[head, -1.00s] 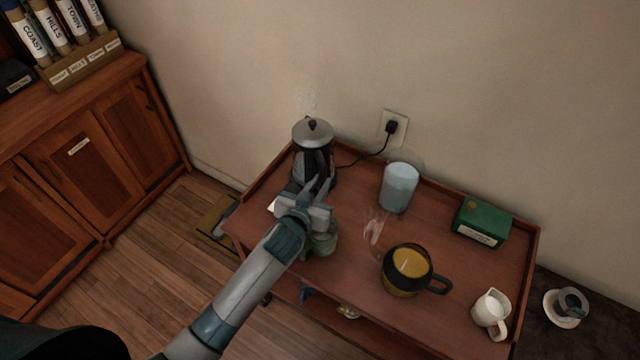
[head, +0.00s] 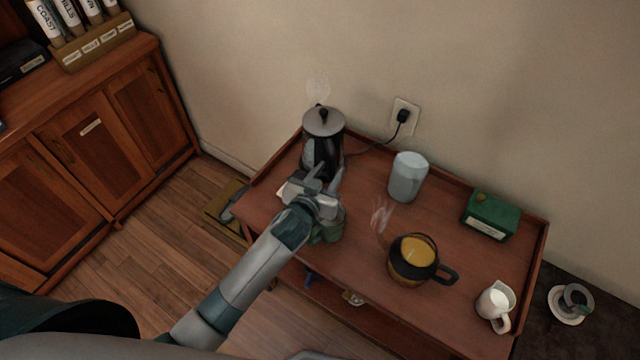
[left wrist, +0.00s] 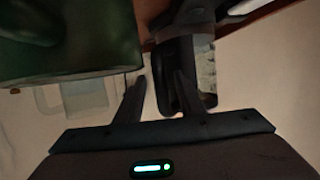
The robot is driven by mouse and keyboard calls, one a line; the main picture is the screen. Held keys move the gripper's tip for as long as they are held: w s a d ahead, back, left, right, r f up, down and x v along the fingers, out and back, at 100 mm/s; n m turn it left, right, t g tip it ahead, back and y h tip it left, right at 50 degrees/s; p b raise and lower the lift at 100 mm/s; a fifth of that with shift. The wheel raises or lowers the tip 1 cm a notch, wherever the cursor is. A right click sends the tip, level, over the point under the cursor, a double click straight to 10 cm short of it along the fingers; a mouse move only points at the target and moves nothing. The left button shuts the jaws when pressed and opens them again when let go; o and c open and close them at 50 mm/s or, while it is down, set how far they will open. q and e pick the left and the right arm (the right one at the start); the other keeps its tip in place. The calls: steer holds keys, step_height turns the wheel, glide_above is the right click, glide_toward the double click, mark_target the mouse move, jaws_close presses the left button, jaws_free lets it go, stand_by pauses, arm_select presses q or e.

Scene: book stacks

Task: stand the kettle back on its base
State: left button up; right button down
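The kettle (head: 323,137), dark and silver with a grey lid and black knob, stands upright at the back left of the wooden cart, with steam above it. I cannot tell whether it sits on its base, as its lower part is hidden behind my gripper. My left gripper (head: 326,178) is just in front of the kettle, fingers pointing toward it. In the left wrist view my left gripper (left wrist: 158,92) is open, and a dark upright part, apparently the kettle's handle (left wrist: 168,90), shows between the fingers, close to the right one. My right gripper is not in view.
A green container (head: 328,229) stands right under my left gripper. The cart (head: 350,245) also carries a pale canister (head: 407,177), a steaming glass jug (head: 414,259), a green box (head: 490,215) and a white creamer (head: 495,302). A cord runs to the wall socket (head: 404,116).

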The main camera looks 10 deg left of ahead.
arm_select(q)
steer(key=b+v, duration=0.1)
steer(key=v, duration=1)
steer(key=shift+s+b, duration=0.35)
steer(key=shift+b, duration=0.05)
steer(key=shift+a+r, duration=0.1)
steer(key=shift+r, duration=0.05)
